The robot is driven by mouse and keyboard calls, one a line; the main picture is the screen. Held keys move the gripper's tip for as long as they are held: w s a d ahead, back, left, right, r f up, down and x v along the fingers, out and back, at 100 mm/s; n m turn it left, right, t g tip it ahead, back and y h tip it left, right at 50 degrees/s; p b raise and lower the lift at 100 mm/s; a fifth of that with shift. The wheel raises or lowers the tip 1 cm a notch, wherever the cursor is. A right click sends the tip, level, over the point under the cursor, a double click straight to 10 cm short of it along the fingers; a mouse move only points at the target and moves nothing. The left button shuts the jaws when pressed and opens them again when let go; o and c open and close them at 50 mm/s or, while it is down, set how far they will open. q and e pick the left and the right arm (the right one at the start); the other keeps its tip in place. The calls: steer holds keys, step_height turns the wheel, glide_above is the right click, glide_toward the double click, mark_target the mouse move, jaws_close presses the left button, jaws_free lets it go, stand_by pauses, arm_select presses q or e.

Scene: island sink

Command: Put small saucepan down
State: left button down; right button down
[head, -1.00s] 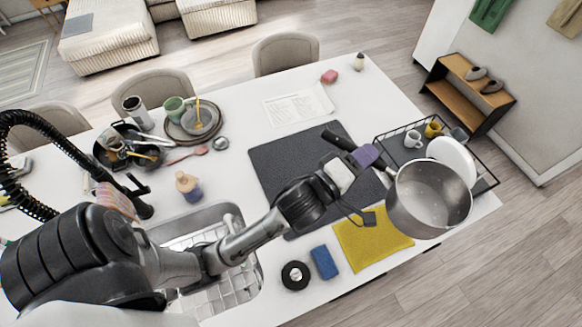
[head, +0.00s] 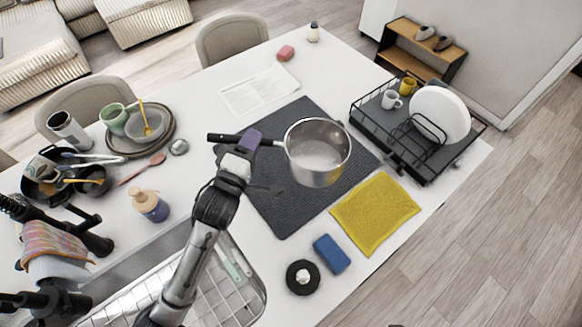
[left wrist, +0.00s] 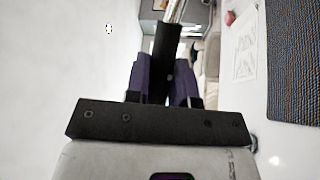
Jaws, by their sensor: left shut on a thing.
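The small saucepan (head: 318,152) is steel with a black handle (head: 222,138). It is upright and its inside looks empty. In the head view it appears over the right part of the dark grey mat (head: 283,215). I cannot tell whether its base touches the mat. My left gripper (head: 247,142), with purple fingers, is shut on the handle. In the left wrist view the black handle (left wrist: 168,42) sits between the purple fingers (left wrist: 164,78); the pan body is not clear there. The mat (left wrist: 296,60) shows at the right of that view. My right gripper is not in view.
A black dish rack (head: 420,170) with plates and mugs stands right of the pan. A yellow cloth (head: 376,213), a blue sponge (head: 331,254) and a round black item (head: 303,277) lie in front. The sink (head: 215,290) is at lower left. The mat's front part is clear.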

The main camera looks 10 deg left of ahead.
arm_select(q)
steer(key=w+d+f+m+h+b, duration=0.1)
steer(key=w+f+b, duration=0.1)
steer(key=f+b, duration=0.4)
steer(key=w+f+h+b, duration=0.15)
steer(key=f+b, duration=0.25)
steer(key=f, duration=0.4)
steer(key=shift+y, duration=0.25)
steer(key=shift+w+a+f+b, duration=0.45)
steer(key=shift+w+a+f, duration=1)
steer(key=shift+f, duration=0.5)
steer(key=shift+w+a+f+b, duration=0.5)
steer(key=shift+w+a+f, duration=0.9)
steer(key=shift+f, duration=0.6)
steer(key=shift+w+a+f+b, duration=0.45)
steer(key=shift+w+a+f, duration=0.75)
steer(key=shift+a+f, duration=0.6)
steer(key=shift+d+f, duration=0.15)
steer(key=shift+f, duration=0.1)
steer(key=c, duration=1.2)
jaws_free()
steer(key=shift+f, duration=0.15)
steer(key=shift+o, duration=1.1)
steer(key=v, duration=0.7)
steer(key=p+v, duration=0.1)
steer(key=v, duration=0.3)
steer(key=shift+r, duration=0.35)
steer(key=shift+s+a, duration=0.25)
steer(key=shift+s, duration=0.25)
